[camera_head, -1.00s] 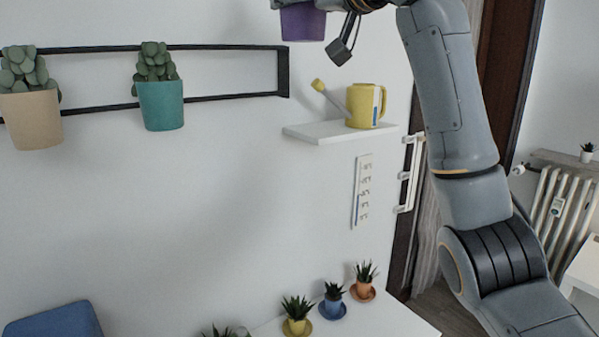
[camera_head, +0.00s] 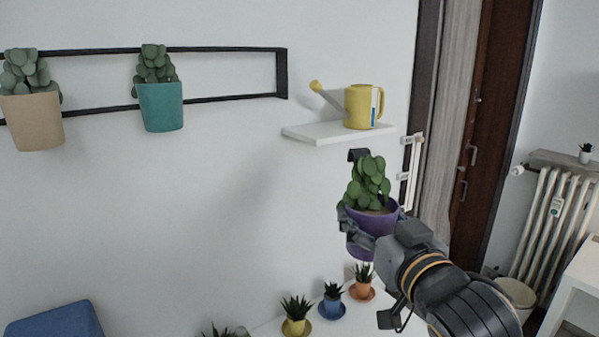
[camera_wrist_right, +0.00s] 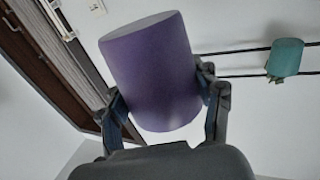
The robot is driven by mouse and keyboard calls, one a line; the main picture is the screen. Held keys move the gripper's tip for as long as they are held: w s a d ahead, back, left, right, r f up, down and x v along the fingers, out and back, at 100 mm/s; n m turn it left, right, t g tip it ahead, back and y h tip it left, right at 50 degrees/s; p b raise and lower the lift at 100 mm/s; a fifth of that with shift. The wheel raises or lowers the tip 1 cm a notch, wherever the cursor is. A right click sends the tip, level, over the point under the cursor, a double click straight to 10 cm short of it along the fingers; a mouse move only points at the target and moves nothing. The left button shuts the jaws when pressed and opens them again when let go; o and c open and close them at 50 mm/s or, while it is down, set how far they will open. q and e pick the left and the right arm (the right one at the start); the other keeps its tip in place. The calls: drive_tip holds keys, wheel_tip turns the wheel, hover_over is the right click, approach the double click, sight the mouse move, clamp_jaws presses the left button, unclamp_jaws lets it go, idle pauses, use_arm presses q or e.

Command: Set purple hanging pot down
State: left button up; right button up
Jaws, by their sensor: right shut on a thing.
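The purple hanging pot (camera_head: 378,222) with a green leafy plant (camera_head: 367,183) is in my right gripper (camera_head: 368,228). The pot is roughly upright, with a dark hook at its back, above the white desk (camera_head: 385,318). In the right wrist view the pot (camera_wrist_right: 152,72) fills the space between the fingers of my right gripper (camera_wrist_right: 165,100), which is shut on it. My left gripper is not in view.
Small potted succulents in yellow (camera_head: 297,326), blue (camera_head: 333,306) and orange (camera_head: 362,290) pots stand on saucers on the desk below. A wall shelf (camera_head: 330,133) with a yellow watering can (camera_head: 362,106) is above. Beige (camera_head: 32,122) and teal (camera_head: 161,108) pots hang on a black rail (camera_head: 230,97).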

drive_tip(key=s+d+f+m+h, duration=0.1)
drive_tip(key=s+d+f, duration=0.1)
drive_tip(key=f, duration=0.6)
drive_tip(key=s+d+f+m+h, duration=0.1)
drive_tip(key=s+d+f+h, duration=0.1)
drive_tip(key=f, duration=0.6)
drive_tip(key=s+d+f+h, duration=0.1)
drive_tip(key=s+d+f, duration=0.3)
drive_tip(key=f, duration=0.4)
drive_tip(key=shift+s+f+m+t, duration=0.2)
drive_tip(key=shift+f+m+t, duration=0.1)
drive_tip(key=shift+m, duration=0.1)
wheel_tip(320, 180, down, 7)
drive_tip(key=b, duration=0.7)
drive_tip(key=s+f, duration=0.3)
drive_tip(key=s, duration=0.5)
drive_tip(key=w+a+r+n+g+y, duration=0.2)
drive_tip(key=w+a+n+g+y, duration=0.2)
drive_tip(key=a+n+g+y, duration=0.1)
drive_tip(key=w+a+r+n+g+y, duration=0.3)
drive_tip(key=a+n+y, duration=0.4)
drive_tip(key=a+y, duration=0.3)
drive_tip(key=shift+w+a+r+n+g+y, duration=0.15)
drive_tip(key=shift+w+a+n+g+y, duration=0.15)
drive_tip(key=shift+w+a+g, duration=0.5)
drive_tip(key=shift+s+a+r+n+g, duration=0.1)
drive_tip(key=shift+s+a+n+g, duration=0.15)
drive_tip(key=shift+g, duration=0.25)
